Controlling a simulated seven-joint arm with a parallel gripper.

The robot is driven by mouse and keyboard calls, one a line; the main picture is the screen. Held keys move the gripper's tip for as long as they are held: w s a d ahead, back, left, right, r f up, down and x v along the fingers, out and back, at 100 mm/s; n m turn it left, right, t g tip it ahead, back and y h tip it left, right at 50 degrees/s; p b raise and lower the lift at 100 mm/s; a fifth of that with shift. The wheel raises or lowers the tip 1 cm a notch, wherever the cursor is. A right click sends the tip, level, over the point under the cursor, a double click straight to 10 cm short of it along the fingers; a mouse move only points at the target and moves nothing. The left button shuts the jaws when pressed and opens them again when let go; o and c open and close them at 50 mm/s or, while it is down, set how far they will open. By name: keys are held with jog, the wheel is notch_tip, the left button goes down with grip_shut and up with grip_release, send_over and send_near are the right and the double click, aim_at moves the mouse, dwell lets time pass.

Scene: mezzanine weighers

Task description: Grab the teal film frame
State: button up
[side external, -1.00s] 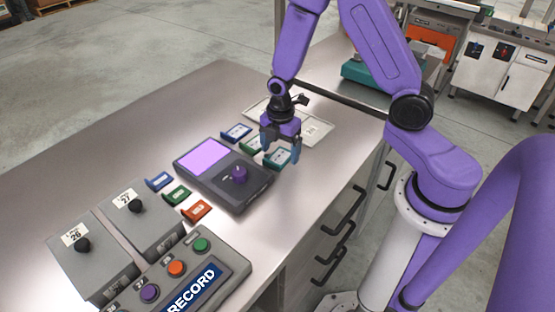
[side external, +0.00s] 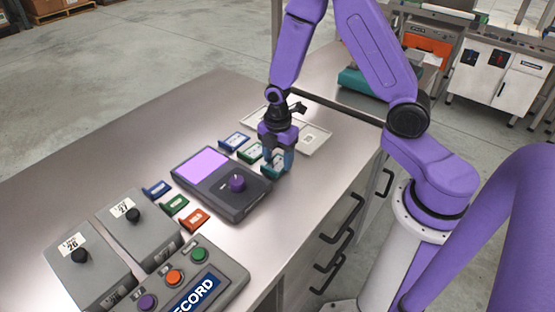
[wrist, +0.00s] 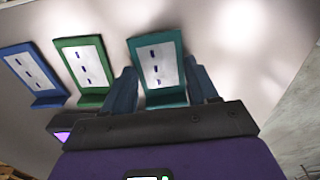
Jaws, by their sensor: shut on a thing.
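The teal film frame (wrist: 157,62) is a small tilted plate with a white label and a foot. In the wrist view it stands between the two fingers of my gripper (wrist: 161,78), one finger along each side. In the side view my gripper (side external: 276,158) is low over the table and shut on the teal frame (side external: 270,172), which is partly hidden by the fingers. The frame appears to be still at table level, at the near end of a row. A green frame (wrist: 84,64) and a blue frame (wrist: 31,70) stand beside it.
A dark device with a lilac panel and purple knob (side external: 236,182) stands close left of the frames. Several more frames, grey boxes (side external: 85,265) and a button panel (side external: 215,262) lie further left. A pale tray (side external: 316,138) lies behind the gripper.

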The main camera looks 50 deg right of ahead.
jog(key=shift+r, duration=0.35)
notch_tip(320, 180, up, 2)
jog(key=shift+r, duration=0.1)
jog(key=s+r, duration=0.9)
jog(key=s, duration=0.5)
jog(key=shift+r, duration=0.3)
